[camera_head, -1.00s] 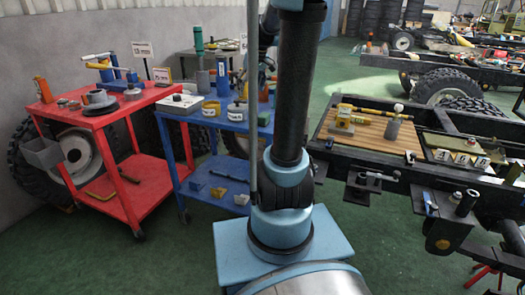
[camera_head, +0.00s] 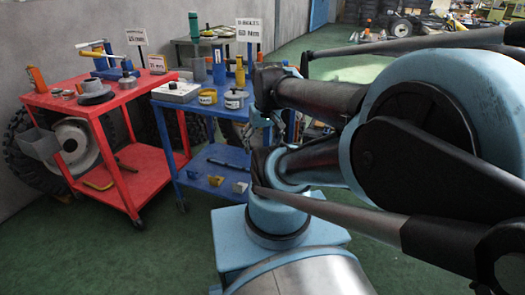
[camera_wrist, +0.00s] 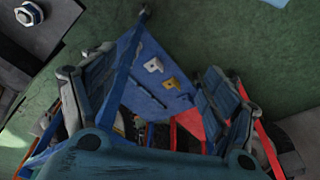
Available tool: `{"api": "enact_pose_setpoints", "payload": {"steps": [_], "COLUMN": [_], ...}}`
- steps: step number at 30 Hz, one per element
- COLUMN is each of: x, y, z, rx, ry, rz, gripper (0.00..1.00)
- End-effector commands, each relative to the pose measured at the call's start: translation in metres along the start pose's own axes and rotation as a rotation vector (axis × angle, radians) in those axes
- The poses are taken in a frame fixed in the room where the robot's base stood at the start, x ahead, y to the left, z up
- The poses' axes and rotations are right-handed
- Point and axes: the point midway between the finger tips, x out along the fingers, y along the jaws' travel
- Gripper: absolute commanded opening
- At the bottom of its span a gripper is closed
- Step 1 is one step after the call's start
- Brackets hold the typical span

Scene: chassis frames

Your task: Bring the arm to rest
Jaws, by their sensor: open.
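My arm fills the right half of the head view, with a large blue elbow joint close to the camera and dark links reaching back to the left. My gripper (camera_wrist: 155,88) shows in the wrist view with its two padded fingers spread apart and nothing between them. Beyond the fingers the blue cart (camera_wrist: 135,85) is seen, with small white and yellow pieces on it. In the head view the gripper end is partly hidden by my arm, near the blue cart's right side.
The red cart (camera_head: 142,160) stands at left, bearing tools. The blue cart (camera_head: 205,145) stands beside it with tins, bottles and signs above and small blocks below. A tyre (camera_head: 40,165) leans behind the red cart. Green floor (camera_head: 130,255) is clear in front.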

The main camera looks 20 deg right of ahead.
Motion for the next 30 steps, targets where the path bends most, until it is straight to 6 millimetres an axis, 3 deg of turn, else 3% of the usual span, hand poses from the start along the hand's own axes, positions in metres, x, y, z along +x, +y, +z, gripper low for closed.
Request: {"api": "enact_pose_setpoints", "payload": {"steps": [3,7,21,24,30], "x": [0.011,0.015,0.015,0.021,0.021], "y": [-0.002,-0.002,-0.002,-0.001,-0.001], "z": [0.016,0.022,0.021,0.014,0.014], "rx": [0.019,0.029,0.031,0.031,0.031], "ry": [-0.005,-0.007,-0.007,-0.018,-0.019], "rz": [0.01,0.014,0.014,0.013,0.013], "gripper": [0.79,0.79,0.79,0.79,0.34]}}
